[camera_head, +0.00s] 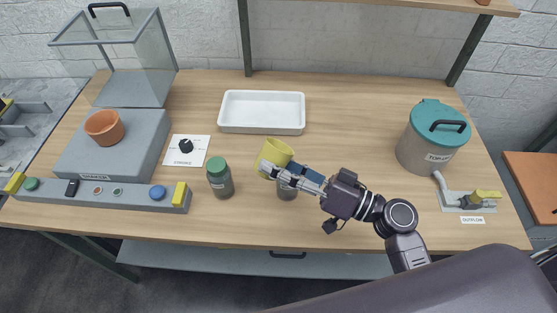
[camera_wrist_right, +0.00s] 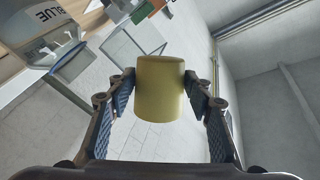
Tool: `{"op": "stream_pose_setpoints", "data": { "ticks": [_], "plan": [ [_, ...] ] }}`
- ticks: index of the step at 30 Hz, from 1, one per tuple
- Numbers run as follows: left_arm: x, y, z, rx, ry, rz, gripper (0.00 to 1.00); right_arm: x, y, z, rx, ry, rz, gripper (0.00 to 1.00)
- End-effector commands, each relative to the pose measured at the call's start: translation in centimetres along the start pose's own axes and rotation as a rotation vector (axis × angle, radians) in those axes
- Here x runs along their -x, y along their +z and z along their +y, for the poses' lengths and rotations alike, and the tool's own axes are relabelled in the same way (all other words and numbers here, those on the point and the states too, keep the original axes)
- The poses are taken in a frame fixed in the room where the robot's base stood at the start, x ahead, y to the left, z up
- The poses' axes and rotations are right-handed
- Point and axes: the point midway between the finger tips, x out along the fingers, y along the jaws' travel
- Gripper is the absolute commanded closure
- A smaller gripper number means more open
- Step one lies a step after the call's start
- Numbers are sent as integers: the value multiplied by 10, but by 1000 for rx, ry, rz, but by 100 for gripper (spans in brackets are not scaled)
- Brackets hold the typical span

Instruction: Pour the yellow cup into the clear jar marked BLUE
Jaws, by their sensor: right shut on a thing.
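The yellow cup (camera_head: 278,152) is held above the table in the head view and looks tilted. My right gripper (camera_head: 268,168) is shut on it. In the wrist view the cup (camera_wrist_right: 159,88) sits between the two fingers of my right gripper (camera_wrist_right: 160,85); its contents are hidden. A small grey, see-through jar (camera_head: 287,190) stands on the table just below and in front of the cup, partly covered by my gripper. In the wrist view a clear jar with the word BLUE (camera_wrist_right: 42,40) shows at the upper left, apart from the cup. My left gripper is not in view.
A green-lidded jar (camera_head: 219,180) stands left of the cup. A white tray (camera_head: 262,129) lies behind. The shaker with an orange pot (camera_head: 104,126) is at the left. A teal-lidded tank (camera_head: 432,140) and outflow valve (camera_head: 470,200) are at the right.

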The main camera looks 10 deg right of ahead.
Motion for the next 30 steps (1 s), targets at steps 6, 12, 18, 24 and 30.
{"op": "stream_pose_setpoints", "data": {
  "ticks": [6,12,18,24,30],
  "plan": [
    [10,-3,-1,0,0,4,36,0,-1,-1,-99,-14,30,78],
    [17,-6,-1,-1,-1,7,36,0,0,-1,-191,-28,58,78],
    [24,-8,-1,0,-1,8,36,0,0,0,-278,-40,85,78],
    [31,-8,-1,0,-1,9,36,0,1,2,-351,-51,106,78],
    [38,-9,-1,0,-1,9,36,1,1,3,-422,-62,127,78]
  ]
}}
